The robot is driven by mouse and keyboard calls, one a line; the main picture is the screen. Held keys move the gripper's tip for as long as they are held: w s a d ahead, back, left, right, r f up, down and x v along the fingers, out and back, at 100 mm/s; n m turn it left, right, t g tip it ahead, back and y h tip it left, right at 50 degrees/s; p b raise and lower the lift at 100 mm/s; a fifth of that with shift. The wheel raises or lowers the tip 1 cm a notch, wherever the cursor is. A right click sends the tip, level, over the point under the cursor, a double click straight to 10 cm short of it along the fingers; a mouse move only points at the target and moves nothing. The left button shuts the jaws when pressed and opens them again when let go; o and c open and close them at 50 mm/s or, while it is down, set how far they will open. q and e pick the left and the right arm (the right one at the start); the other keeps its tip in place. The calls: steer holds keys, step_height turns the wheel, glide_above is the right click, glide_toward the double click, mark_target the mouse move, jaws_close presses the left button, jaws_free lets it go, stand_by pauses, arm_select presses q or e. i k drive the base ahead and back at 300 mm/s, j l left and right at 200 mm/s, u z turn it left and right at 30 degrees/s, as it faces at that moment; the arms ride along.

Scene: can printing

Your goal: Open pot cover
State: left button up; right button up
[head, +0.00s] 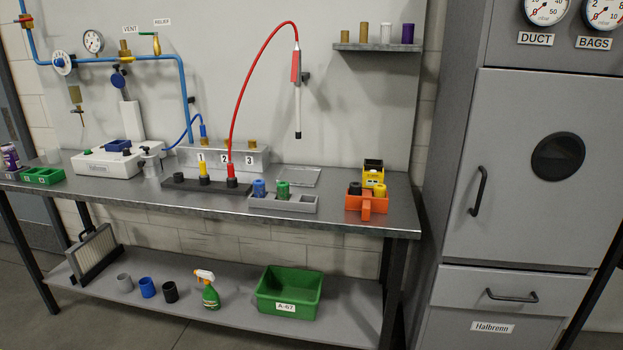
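Neither of my grippers is in view. I cannot tell for sure which thing is the pot cover. A grey tray (300,205) near the front edge holds a blue capped piece (259,189) and a green capped piece (283,189). An orange holder (370,206) at the right holds black and yellow pieces. A flat pale plate (300,177) lies behind the grey tray.
A green tray (42,176) sits far left. The lower shelf holds a green bin (290,293) and spray bottle (210,294). A grey cabinet (520,200) stands right.

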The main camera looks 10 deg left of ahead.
mark_target(149, 158)
steer(key=i+j, duration=0.65)
steer(key=j, duration=0.25)
steer(key=i+j, duration=0.35)
steer(key=j, duration=0.1)
